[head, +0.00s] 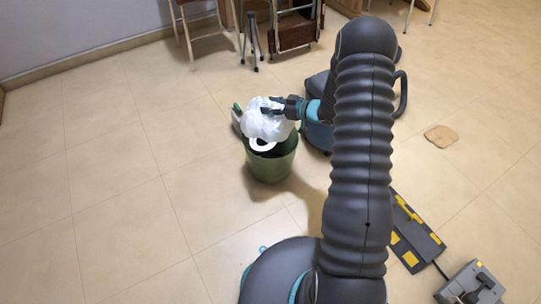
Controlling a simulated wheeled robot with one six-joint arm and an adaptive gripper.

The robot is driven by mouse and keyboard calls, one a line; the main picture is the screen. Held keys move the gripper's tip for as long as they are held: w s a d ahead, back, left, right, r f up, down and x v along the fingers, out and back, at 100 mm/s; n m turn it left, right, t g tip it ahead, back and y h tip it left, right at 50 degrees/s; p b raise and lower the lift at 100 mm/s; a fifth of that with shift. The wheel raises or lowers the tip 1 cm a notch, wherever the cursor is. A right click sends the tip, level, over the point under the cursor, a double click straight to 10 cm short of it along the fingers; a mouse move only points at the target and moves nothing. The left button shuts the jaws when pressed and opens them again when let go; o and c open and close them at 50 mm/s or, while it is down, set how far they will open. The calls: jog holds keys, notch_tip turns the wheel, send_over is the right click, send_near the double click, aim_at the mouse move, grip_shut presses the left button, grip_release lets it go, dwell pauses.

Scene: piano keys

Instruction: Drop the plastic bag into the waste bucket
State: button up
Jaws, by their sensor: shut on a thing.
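A white, crumpled plastic bag (265,122) is in the head view, left of my arm. My gripper (277,105) is shut on the bag at its upper right side. The green waste bucket (270,169) stands on the floor below the bag. The bag overlaps the bucket's far rim in the picture; I cannot tell how high it is above the rim. A white ring-shaped thing (263,144) shows at the bucket's dark opening, partly behind the bag.
Chairs or desks (292,30) and a small tripod-like stand (252,38) are at the back. A black and yellow ramp-like thing (412,235) and a grey device (471,284) lie at lower right. A brown flat piece (441,134) lies right. The left floor is clear.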

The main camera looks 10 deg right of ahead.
jog(key=shift+f+b, duration=0.8)
jog(key=shift+f, duration=0.65)
jog(key=o, duration=1)
jog(key=v, duration=1.2)
